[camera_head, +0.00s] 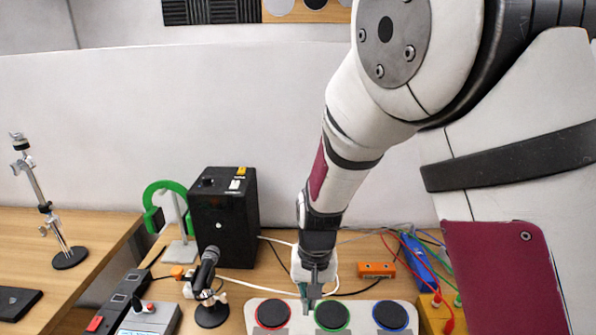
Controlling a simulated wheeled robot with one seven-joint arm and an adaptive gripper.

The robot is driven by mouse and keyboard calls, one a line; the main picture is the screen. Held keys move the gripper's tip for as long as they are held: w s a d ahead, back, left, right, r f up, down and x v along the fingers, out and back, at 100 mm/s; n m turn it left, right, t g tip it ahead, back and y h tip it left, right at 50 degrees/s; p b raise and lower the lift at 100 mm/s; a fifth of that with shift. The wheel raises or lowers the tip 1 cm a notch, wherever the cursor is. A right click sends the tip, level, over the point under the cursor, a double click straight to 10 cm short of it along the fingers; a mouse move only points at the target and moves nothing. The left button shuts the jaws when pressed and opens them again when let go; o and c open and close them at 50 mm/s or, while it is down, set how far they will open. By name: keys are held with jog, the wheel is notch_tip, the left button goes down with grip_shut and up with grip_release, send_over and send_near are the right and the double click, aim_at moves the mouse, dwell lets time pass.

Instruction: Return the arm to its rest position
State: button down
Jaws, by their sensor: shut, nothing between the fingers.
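My arm reaches from the upper right down to the middle of the desk. My gripper (311,298) points down just above the back edge of a white board (353,305). Its fingers are together and hold nothing. The board carries a red-ringed pad (272,313), a green-ringed pad (332,315) and a blue-ringed pad (391,315). The gripper tip is between the red and green pads in the picture; whether it touches the board I cannot tell.
Left of my gripper stand a black box (226,217), a microphone (207,285), green headphones (167,200) on a stand and a power strip (121,300). An orange block (376,269), a blue box (415,262) and loose cables lie at right. A white partition (120,130) stands behind.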

jog(key=s+d+r+t, duration=0.15)
jog(key=d+r, duration=0.25)
jog(key=r, duration=0.6)
jog(key=s+d+r+t, duration=0.2)
jog(key=s+d+r, duration=0.4)
jog(key=s+r, duration=0.1)
jog(key=s+d+r+t, duration=0.1)
jog(key=s+d+r, duration=0.5)
jog(key=s, duration=0.4)
jog(key=shift+s+d+r+t+h, duration=0.3)
jog(key=shift+r+t, duration=0.05)
jog(key=shift+r, duration=0.55)
